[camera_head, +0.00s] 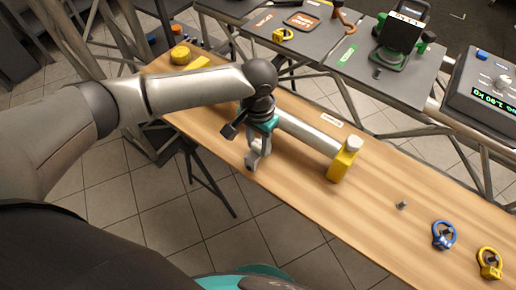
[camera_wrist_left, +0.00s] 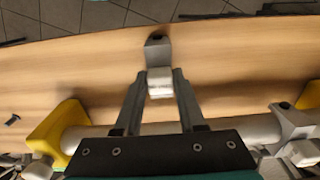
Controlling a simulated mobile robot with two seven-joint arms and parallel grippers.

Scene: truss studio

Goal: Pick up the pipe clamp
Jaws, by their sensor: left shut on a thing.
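The pipe clamp appears to be the small grey metal piece (camera_head: 252,161) at the fingertips of my left gripper (camera_head: 259,147), over the front edge area of the wooden table. In the left wrist view, the grey clamp (camera_wrist_left: 157,52) has a tab pointing up the picture, and a pale block of it sits between the two fingers of my left gripper (camera_wrist_left: 158,84). The gripper is shut on it. I cannot tell whether the clamp touches the table. My right gripper is not in view.
A silver pipe (camera_head: 308,132) lies behind the gripper, with a yellow support (camera_head: 344,160) at its right end. Blue (camera_head: 444,235) and yellow (camera_head: 489,263) ring pieces stand at the right of the wooden table (camera_head: 290,195). A grey bench (camera_head: 365,65) with tools is behind.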

